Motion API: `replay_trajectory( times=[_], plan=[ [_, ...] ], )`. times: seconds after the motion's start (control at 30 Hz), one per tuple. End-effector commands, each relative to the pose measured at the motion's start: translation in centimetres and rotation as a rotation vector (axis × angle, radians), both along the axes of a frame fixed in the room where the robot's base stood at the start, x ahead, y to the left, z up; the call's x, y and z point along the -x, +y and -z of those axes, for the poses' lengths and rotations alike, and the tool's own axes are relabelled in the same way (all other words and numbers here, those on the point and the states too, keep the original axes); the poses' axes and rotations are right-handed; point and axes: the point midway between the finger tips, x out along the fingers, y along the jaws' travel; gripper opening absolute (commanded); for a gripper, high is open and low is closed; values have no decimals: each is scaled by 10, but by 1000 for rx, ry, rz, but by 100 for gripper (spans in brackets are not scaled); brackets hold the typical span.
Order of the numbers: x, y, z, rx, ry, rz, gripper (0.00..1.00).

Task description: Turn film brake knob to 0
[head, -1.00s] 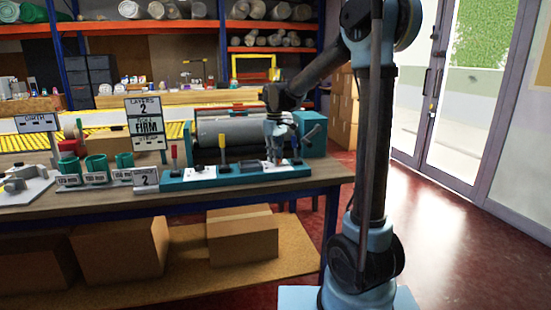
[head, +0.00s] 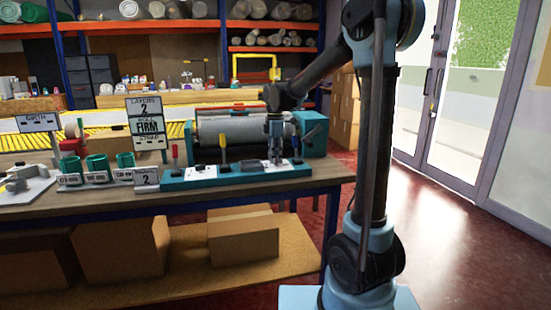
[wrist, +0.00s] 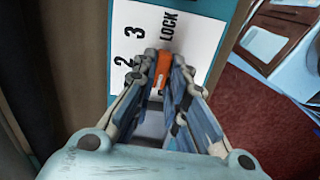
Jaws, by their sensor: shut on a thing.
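My gripper (head: 276,158) points down at the right end of the teal control panel (head: 205,179) on the bench. In the wrist view my gripper (wrist: 164,64) is shut on an orange knob (wrist: 161,71), of which only a narrow strip shows between the fingers. The knob stands at a white dial plate (wrist: 150,20) printed 2, 3 and LOCK, with the orange strip close to the word LOCK. The fingers hide the rest of the dial, and no 0 is readable. The head view is too small to show the knob.
Levers with red (head: 175,153) and yellow (head: 223,143) handles stand on the panel left of my gripper. A grey roller (head: 235,132) lies behind. Green cups (head: 97,165) and signs (head: 149,127) stand further left. Red floor is open right of the bench.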

Motion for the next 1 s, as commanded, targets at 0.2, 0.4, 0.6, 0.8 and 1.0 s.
replay_trajectory(
  times=[0.2,0.4,0.6,0.8,1.0],
  plan=[
    [-3,-2,0,3,-6,-173,0],
    [-2,-2,0,2,-6,-295,0],
    [-2,-2,0,2,-6,-367,0],
    [-2,-1,0,2,-6,-398,0],
    [-2,-1,0,1,-6,-403,0]
  ],
)
